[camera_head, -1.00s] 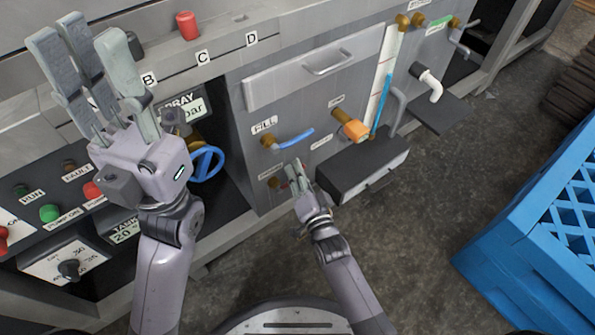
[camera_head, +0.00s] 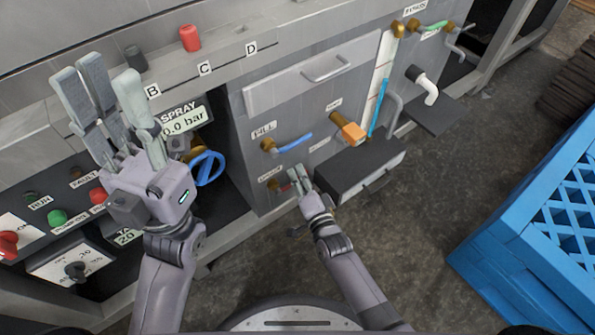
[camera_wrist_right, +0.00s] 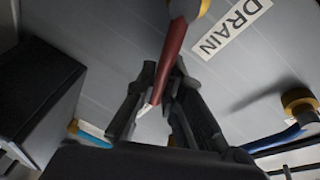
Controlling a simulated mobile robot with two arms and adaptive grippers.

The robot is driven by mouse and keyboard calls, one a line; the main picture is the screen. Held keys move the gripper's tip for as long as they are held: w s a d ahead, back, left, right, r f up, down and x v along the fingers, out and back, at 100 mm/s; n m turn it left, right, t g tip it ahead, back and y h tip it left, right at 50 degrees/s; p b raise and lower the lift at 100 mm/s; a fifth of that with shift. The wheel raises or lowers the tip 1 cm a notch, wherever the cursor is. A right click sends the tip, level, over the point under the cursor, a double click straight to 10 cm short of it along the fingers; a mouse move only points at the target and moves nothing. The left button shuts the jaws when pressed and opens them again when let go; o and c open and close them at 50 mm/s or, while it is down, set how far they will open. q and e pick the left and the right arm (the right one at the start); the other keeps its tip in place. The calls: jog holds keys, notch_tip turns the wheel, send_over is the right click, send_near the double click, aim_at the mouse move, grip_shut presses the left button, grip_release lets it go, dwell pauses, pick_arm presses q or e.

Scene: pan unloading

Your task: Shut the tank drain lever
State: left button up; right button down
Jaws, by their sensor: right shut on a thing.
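The drain lever is a red handle (camera_wrist_right: 176,55) on a brass valve beside the DRAIN label (camera_wrist_right: 231,28), seen in the right wrist view. My right gripper (camera_wrist_right: 160,105) is shut on the lever near its free end. In the head view my right gripper (camera_head: 295,180) is low on the grey panel, just right of the brass drain valve (camera_head: 274,185), and hides most of the lever. My left gripper (camera_head: 108,100) is open and empty, fingers spread upward, in front of the control panel at the left.
Above the drain valve is the blue FILL lever (camera_head: 292,140). An orange-handled valve (camera_head: 352,132) sits to its right. A dark box (camera_head: 360,170) juts out right of my right gripper. A blue crate (camera_head: 540,230) stands at the right, with bare floor between.

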jog(key=shift+w+d+f+m+g, duration=0.1)
jog(key=shift+f+m+g, duration=0.1)
jog(key=shift+f+m, duration=0.2)
jog(key=shift+w+d+f+m+g, duration=0.1)
jog(key=shift+f+m+g, duration=0.15)
jog(key=shift+m, duration=0.25)
jog(key=shift+f+m, duration=0.55)
jog(key=shift+m, duration=0.25)
jog(key=shift+s, duration=0.1)
jog(key=c, duration=1.7)
grip_release()
jog(key=shift+o, duration=0.2)
